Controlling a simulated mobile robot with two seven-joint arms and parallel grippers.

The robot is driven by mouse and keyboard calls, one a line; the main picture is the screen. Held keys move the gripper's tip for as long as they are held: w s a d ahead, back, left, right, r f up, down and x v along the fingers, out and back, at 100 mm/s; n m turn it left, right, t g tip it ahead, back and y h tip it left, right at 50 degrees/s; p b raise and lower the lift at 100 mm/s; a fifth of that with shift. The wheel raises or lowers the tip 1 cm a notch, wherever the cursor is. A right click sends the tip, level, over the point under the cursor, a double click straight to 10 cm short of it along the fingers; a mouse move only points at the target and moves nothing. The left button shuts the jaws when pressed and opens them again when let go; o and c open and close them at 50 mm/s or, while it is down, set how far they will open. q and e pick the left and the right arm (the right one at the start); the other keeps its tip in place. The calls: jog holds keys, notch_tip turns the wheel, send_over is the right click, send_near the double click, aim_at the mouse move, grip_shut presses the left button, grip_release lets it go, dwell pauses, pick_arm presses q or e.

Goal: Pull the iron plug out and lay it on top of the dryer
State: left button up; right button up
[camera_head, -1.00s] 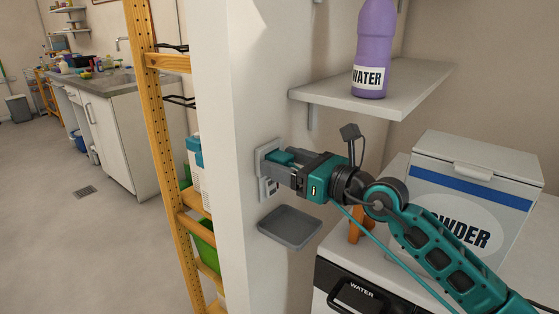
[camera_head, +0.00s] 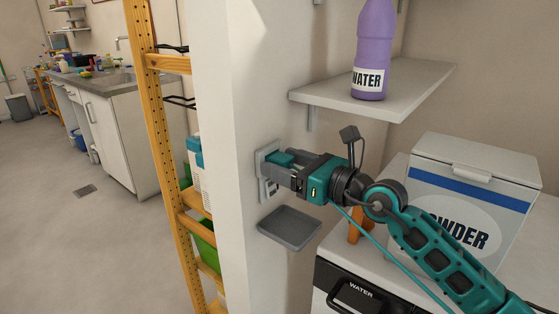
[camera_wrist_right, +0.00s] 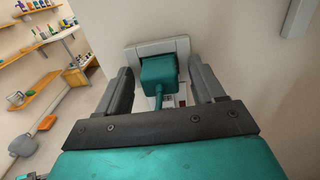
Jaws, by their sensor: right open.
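The teal plug (camera_wrist_right: 158,74) sits in the wall socket (camera_wrist_right: 150,45), its short cord trailing toward my right gripper in the wrist view. In the head view the plug (camera_head: 281,158) shows as a teal block at the wall plate (camera_head: 266,186). My right gripper (camera_head: 278,168) is open at the socket. Its two fingers stand on either side of the plug, with gaps visible in the wrist view. The pale dryer top (camera_head: 335,246) lies below and to the right, partly hidden by my right arm. My left gripper is not in view.
A grey tray (camera_head: 289,228) juts from the wall below the socket. A shelf (camera_head: 420,88) with a purple bottle (camera_head: 373,55) is above. A powder box (camera_head: 474,180) and an orange object (camera_head: 355,232) stand on the dryer side. A wooden rack (camera_head: 160,140) is left.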

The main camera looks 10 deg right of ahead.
aim_at(289, 165)
grip_shut()
dwell(0.6)
jog(key=shift+s+d, duration=0.1)
jog(key=shift+v, duration=2.85)
